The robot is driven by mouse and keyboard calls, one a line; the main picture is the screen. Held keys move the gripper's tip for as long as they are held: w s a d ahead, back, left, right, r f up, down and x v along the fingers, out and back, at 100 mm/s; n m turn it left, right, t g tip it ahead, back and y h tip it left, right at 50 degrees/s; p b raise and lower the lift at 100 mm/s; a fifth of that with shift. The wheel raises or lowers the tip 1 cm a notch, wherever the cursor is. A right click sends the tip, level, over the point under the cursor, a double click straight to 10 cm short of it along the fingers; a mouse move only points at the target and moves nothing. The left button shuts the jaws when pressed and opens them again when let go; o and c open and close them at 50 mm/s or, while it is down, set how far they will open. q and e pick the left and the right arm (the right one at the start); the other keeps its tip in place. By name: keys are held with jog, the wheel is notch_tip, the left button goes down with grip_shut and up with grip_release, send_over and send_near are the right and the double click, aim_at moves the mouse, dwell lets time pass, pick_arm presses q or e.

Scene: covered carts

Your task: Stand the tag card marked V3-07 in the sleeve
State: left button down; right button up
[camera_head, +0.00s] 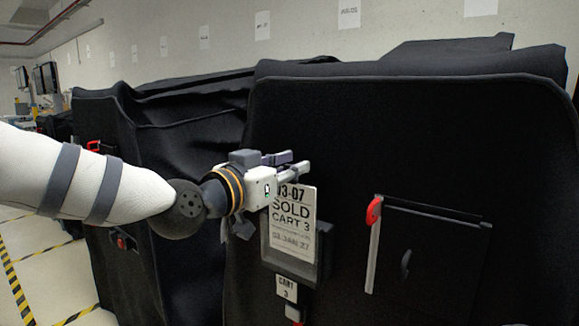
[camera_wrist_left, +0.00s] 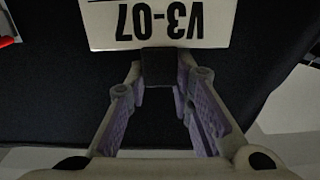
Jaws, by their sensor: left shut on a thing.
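The white tag card (camera_head: 293,215) marked V3-07, SOLD, CART 3 is upright against the black cover of the near cart. It shows upside down at the top of the left wrist view (camera_wrist_left: 205,37). Its lower part overlaps the dark sleeve (camera_head: 325,258); I cannot tell how deep it sits. My left gripper (camera_head: 292,163) is at the card's top edge. In the left wrist view its fingers (camera_wrist_left: 160,72) are shut on a small dark block at that edge. The gripper hides the card's top left corner. My right gripper is out of view.
A small CART 3 label (camera_head: 287,289) hangs below the sleeve, with a red piece under it. To the right is a dark panel (camera_head: 430,250) with a red-topped white strip (camera_head: 373,240). Another covered cart (camera_head: 115,190) stands at left.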

pick_arm(q)
jog(key=shift+f, duration=1.1)
jog(key=c, duration=1.3)
grip_release()
jog(key=v, duration=1.2)
